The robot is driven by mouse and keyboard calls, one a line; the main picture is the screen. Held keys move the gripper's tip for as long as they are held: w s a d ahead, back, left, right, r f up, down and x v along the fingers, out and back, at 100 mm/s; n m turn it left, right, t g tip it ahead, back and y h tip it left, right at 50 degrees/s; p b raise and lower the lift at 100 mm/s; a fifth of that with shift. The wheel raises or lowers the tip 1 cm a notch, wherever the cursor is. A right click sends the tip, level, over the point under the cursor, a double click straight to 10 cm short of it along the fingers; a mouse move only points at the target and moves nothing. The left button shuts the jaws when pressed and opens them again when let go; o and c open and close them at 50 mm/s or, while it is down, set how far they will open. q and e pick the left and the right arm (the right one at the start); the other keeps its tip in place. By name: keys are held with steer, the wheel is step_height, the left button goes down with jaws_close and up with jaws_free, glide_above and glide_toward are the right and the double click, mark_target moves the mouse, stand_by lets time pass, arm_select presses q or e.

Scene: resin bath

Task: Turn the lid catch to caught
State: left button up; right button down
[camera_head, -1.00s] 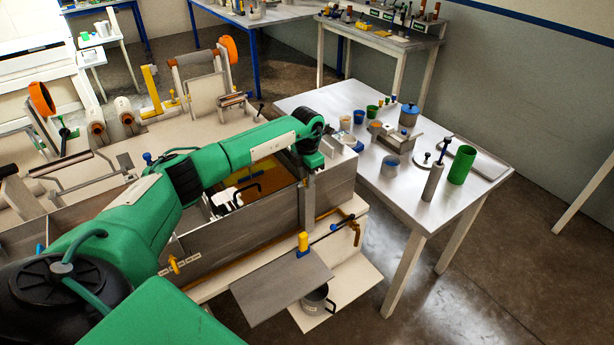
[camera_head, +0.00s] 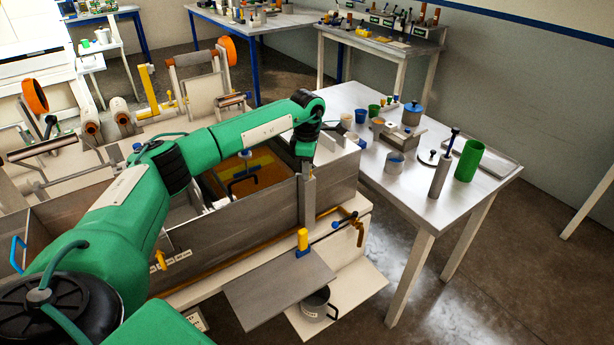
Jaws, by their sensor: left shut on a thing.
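My left arm reaches across the bath, a long grey-walled tank (camera_head: 250,232), from the left. Its gripper (camera_head: 307,172) points down at the front wall, near the right end, by an upright grey post (camera_head: 308,205). The gripper is shut on a small piece there. This fits the lid catch, but the jaws and wrist hide most of it, so I cannot read its position. Amber resin (camera_head: 262,172) and a dark handle (camera_head: 243,183) show inside the bath behind the arm. My right gripper is not in view.
At right, a table (camera_head: 405,195) holds cups, a green cylinder (camera_head: 469,160) and a grey post-like tool (camera_head: 441,175).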

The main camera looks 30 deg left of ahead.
arm_select(q)
steer(key=m+b, duration=0.3)
steer(key=m, duration=0.1)
steer(key=shift+m, duration=0.3)
steer(key=shift+m+b, duration=0.8)
steer(key=shift+m, duration=1.1)
steer(key=shift+r, duration=0.1)
steer(key=o, duration=0.6)
step_height(320, 180, up, 14)
steer(key=b, duration=0.3)
